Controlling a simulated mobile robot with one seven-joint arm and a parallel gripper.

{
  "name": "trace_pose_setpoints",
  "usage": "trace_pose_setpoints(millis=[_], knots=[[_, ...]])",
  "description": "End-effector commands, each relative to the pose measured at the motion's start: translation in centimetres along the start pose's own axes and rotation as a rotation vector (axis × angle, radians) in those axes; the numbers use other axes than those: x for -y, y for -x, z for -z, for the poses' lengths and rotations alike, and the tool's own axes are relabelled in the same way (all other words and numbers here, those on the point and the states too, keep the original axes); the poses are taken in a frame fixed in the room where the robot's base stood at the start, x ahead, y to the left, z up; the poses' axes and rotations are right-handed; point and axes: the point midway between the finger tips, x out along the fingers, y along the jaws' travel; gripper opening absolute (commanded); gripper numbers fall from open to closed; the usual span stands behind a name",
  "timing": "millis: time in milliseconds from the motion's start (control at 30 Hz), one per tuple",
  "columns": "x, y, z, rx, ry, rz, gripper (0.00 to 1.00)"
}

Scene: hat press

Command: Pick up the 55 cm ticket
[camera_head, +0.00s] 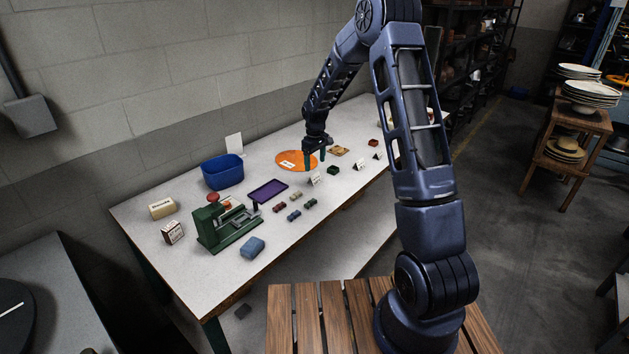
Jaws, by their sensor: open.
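My gripper (314,163) is open above the bench, fingers pointing down, at the right edge of an orange disc (283,156). I see nothing between its fingers. A small white ticket (287,165) lies on the disc, left of my gripper. White folded cards stand on the bench: one (316,180) just below my gripper in the picture, one (360,165) to the right, and one (378,156) farther right. The writing is too small to read, so I cannot tell which is the 55 cm ticket.
A green press (225,226), blue bin (222,172) and purple tray (267,190) stand left of my gripper. Several small coloured blocks (294,215) lie near the front. The wall runs along the bench's back. Bare bench top (335,196) shows toward the front edge.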

Motion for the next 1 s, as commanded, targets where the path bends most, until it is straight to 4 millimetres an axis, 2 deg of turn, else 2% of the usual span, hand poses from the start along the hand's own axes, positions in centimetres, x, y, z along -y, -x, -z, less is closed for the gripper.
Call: trace_pose_setpoints(millis=[100, 367, 633, 900, 1000], knots=[[0.0, -1.5, 0.0, 0.001, 0.000, 0.001, 0.76], [0.0, -3.1, 0.1, 0.002, 0.000, 0.001, 0.76], [0.0, -6.7, 0.3, 0.002, -0.001, 0.000, 0.76], [0.0, -7.0, 0.3, 0.000, -0.001, 0.000, 0.76], [0.0, -7.0, 0.3, 0.000, -0.001, 0.000, 0.57]])
